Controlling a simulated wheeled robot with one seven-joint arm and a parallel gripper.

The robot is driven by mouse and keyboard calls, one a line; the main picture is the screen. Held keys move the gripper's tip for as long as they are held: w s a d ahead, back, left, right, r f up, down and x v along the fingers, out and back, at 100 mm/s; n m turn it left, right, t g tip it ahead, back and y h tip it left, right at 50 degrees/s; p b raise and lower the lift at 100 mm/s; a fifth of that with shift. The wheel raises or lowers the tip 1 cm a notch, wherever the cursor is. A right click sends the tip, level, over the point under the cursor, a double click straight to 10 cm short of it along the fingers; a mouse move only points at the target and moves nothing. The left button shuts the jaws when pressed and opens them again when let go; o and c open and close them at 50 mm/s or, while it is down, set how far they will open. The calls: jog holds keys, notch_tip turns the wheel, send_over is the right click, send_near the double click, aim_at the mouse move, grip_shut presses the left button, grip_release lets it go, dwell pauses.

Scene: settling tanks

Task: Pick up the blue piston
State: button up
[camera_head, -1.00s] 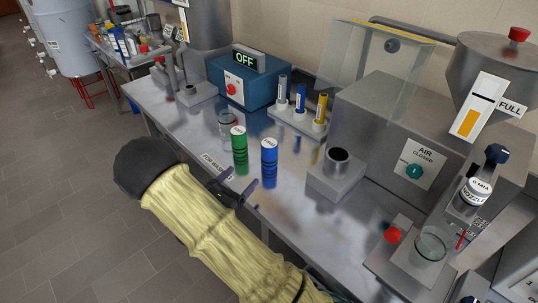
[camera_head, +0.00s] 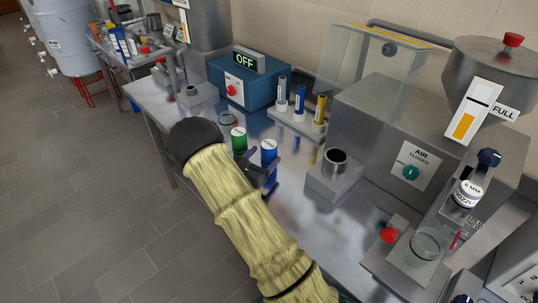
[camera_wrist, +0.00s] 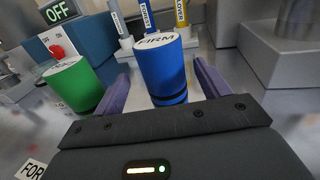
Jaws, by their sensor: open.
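The blue piston (camera_wrist: 163,72) stands upright on the metal bench, with a white top marked FIRM in the wrist view. My gripper (camera_wrist: 165,88) is open, with one purple finger on each side of the blue piston. In the wrist view a gap shows between the piston and each finger. In the head view the blue piston (camera_head: 269,152) is partly hidden by my gripper (camera_head: 266,175). A green piston (camera_wrist: 75,85) stands just left of it, close outside my left finger; it also shows in the head view (camera_head: 239,139).
Behind stands a rack (camera_head: 292,122) with several upright tubes, beside a blue box (camera_head: 247,85) marked OFF. A grey block with a round cup (camera_head: 335,162) is to the right of the pistons. A glass dish (camera_head: 227,119) lies behind the green piston.

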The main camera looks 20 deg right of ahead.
aim_at(272, 147)
jog(key=x, duration=0.1)
jog(key=p+x, duration=0.1)
jog(key=x, duration=0.2)
jog(key=shift+d+r+p, duration=0.3)
jog(key=shift+d+r, duration=0.1)
jog(key=shift+w+d+f, duration=0.1)
jog(key=shift+w+d, duration=0.1)
jog(key=c, duration=1.2)
notch_tip(272, 147, up, 10)
jog(key=shift+r+b, duration=0.1)
jog(key=shift+b, duration=0.4)
